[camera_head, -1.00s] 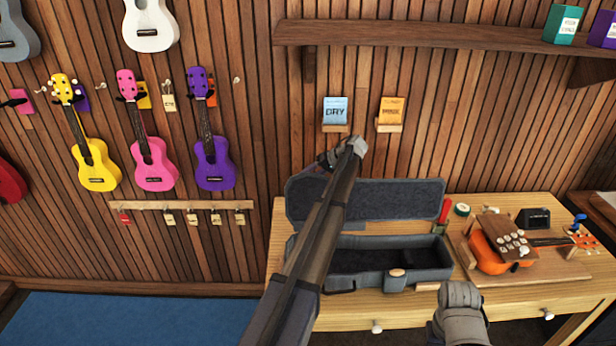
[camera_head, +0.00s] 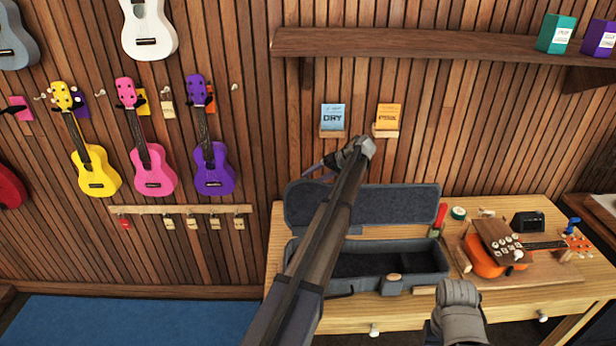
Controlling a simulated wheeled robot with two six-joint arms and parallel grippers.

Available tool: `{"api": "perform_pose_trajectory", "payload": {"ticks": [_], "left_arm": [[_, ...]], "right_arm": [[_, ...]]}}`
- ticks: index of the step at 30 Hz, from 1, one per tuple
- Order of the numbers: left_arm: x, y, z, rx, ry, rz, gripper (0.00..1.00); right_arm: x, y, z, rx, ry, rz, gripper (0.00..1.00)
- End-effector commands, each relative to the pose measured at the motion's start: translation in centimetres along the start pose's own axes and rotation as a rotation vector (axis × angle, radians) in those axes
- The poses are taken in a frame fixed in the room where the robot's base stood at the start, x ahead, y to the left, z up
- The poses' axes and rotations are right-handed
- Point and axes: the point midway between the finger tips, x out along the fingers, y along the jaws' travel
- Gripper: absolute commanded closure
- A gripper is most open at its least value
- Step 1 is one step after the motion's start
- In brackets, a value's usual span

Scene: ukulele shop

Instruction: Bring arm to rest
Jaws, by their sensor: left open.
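My left arm reaches up across the bench from the bottom middle. Its gripper (camera_head: 326,165) is near the wall above the open case lid, below the blue DRY packet (camera_head: 333,117); it is open, and its fingers are partly hidden by the wrist. I see nothing held in it. My right arm shows only as a grey link (camera_head: 458,312) at the bottom right, in front of the bench; its gripper is not in view.
An open, empty-looking grey ukulele case (camera_head: 417,266) lies on the wooden bench (camera_head: 521,309). An orange ukulele (camera_head: 481,262) rests on a board to its right. An orange packet (camera_head: 388,117) sits on a wall ledge. Ukuleles hang at left; a shelf (camera_head: 429,47) runs above.

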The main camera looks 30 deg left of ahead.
Motion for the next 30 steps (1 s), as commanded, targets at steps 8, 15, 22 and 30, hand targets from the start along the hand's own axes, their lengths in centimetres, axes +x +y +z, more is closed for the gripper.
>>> {"api": "perform_pose_trajectory", "payload": {"ticks": [8, 15, 22, 30], "left_arm": [[-3.3, -0.1, 0.0, -0.001, -0.001, 0.0, 0.33], [-3.2, 0.0, 0.0, -0.001, -0.001, 0.0, 0.33], [-3.3, -0.1, -0.1, -0.001, -0.001, 0.0, 0.33], [-6.0, -2.9, -1.4, -0.001, -0.001, 0.0, 0.33]], "right_arm": [[-2.3, 0.2, 0.1, 0.005, 0.0, -0.001, 0.5], [-2.1, 0.2, 0.1, 0.005, 0.0, -0.001, 0.5], [-2.3, 0.2, 0.1, 0.005, 0.0, -0.001, 0.5], [-6.3, 0.6, 0.4, 0.006, -0.001, -0.002, 0.5]]}}
